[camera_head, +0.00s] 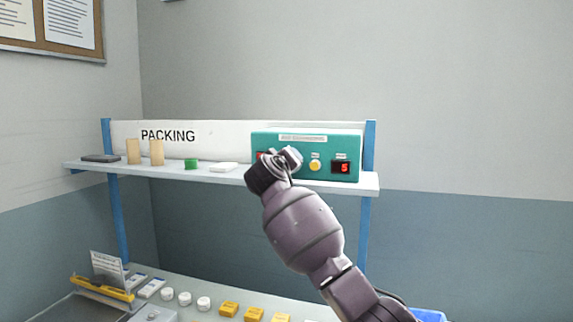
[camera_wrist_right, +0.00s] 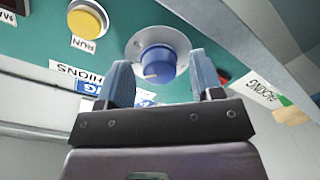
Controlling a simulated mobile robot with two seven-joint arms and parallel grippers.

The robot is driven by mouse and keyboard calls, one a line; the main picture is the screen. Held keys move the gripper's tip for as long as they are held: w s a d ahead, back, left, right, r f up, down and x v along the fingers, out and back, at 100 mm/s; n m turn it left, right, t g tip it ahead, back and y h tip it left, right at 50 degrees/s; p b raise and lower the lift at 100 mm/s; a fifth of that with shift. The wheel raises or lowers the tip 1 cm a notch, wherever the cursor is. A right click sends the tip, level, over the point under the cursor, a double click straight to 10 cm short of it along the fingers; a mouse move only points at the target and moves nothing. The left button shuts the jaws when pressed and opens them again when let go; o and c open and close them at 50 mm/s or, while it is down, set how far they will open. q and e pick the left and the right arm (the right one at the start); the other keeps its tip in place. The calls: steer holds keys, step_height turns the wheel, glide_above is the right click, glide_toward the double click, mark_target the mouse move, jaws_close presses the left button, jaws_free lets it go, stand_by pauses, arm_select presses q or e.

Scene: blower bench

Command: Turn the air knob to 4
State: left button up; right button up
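The teal control box (camera_head: 308,142) stands on the shelf. In the head view my right gripper (camera_head: 291,157) is in front of the box and hides the knob and most of a left display.
The bench below carries white round pieces (camera_head: 186,299) and yellow boxes (camera_head: 253,314). The yellow RUN button (camera_wrist_right: 88,20) is close to the knob.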

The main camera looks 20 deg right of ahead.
steer(key=b+v, duration=0.2)
steer(key=v, duration=0.9)
steer(key=shift+w+r, duration=0.1)
steer(key=shift+r, duration=0.05)
